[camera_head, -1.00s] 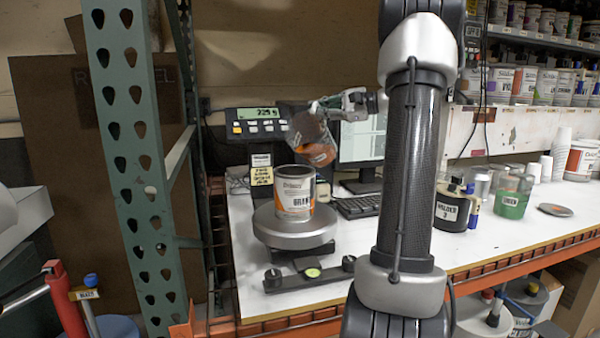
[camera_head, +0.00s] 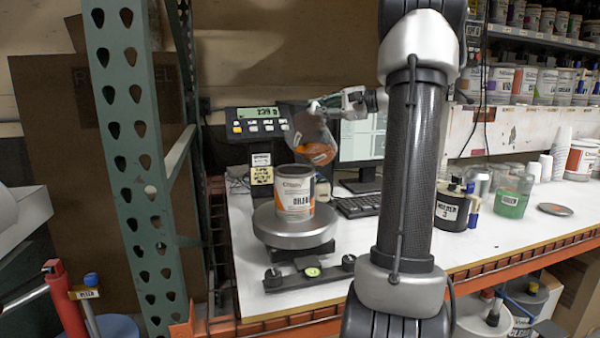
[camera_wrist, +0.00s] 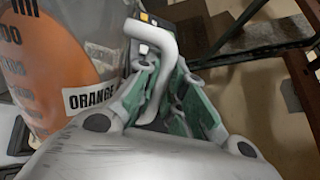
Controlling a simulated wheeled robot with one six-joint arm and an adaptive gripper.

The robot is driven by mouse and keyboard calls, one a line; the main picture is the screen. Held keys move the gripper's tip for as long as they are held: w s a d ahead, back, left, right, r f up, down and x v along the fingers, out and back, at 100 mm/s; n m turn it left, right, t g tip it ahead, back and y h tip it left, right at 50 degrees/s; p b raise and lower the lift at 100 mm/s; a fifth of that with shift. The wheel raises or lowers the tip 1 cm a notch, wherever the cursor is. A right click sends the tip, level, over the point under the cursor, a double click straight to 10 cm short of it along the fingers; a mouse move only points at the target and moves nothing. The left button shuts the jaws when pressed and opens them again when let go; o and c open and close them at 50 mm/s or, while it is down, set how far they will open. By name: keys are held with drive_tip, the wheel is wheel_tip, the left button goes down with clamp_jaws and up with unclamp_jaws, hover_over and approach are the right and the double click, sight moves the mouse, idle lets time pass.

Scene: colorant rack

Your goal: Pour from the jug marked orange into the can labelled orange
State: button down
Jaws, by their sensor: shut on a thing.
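The clear jug (camera_head: 311,136) with orange liquid in it is tilted above the can in the head view. In the wrist view the jug (camera_wrist: 60,60) fills the left side, with a label reading ORANGE. My gripper (camera_head: 322,104) is shut on the jug's pale handle (camera_wrist: 160,45). The can (camera_head: 295,194), white and orange, stands upright on the round scale pan (camera_head: 295,232). Its label is blurred, and it seems open at the top. I cannot make out a stream of liquid.
The scale display (camera_head: 258,113) behind the can shows a green readout of about 239 g. A keyboard (camera_head: 357,206) and monitor (camera_head: 362,140) are right of the can. A dark tin (camera_head: 452,212) and a green-filled jug (camera_head: 511,203) stand farther right.

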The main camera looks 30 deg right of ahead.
drive_tip(key=shift+s+a+r+n+p, duration=0.2)
drive_tip(key=shift+a+n+p, duration=0.1)
drive_tip(key=shift+p, duration=0.25)
idle(2.5)
drive_tip(key=shift+d+f, duration=0.1)
drive_tip(key=w+d+f+m, duration=0.1)
drive_tip(key=f+m, duration=0.1)
drive_tip(key=w+d+f+m, duration=0.1)
drive_tip(key=d+m, duration=0.1)
drive_tip(key=shift+w+d+f+y, duration=0.15)
drive_tip(key=shift+d+f+y, duration=0.05)
drive_tip(key=shift+f+y, duration=0.2)
drive_tip(key=shift+a+r, duration=0.2)
drive_tip(key=shift+w+d+f+m, duration=0.1)
drive_tip(key=shift+d+f+m, duration=0.2)
drive_tip(key=shift+d+f, duration=0.25)
drive_tip(key=shift+w+d+f+m+y+b, duration=0.7)
drive_tip(key=shift+w+d+f+m+b, duration=1)
drive_tip(key=shift+f+m, duration=2.2)
drive_tip(key=shift+s+d+r+n+p, duration=0.2)
drive_tip(key=shift+r+n+p, duration=0.15)
drive_tip(key=shift+r, duration=0.35)
drive_tip(key=shift+s+d+r+n+p, duration=0.1)
drive_tip(key=shift+d+r+n+p, duration=0.2)
drive_tip(key=shift+r, duration=0.35)
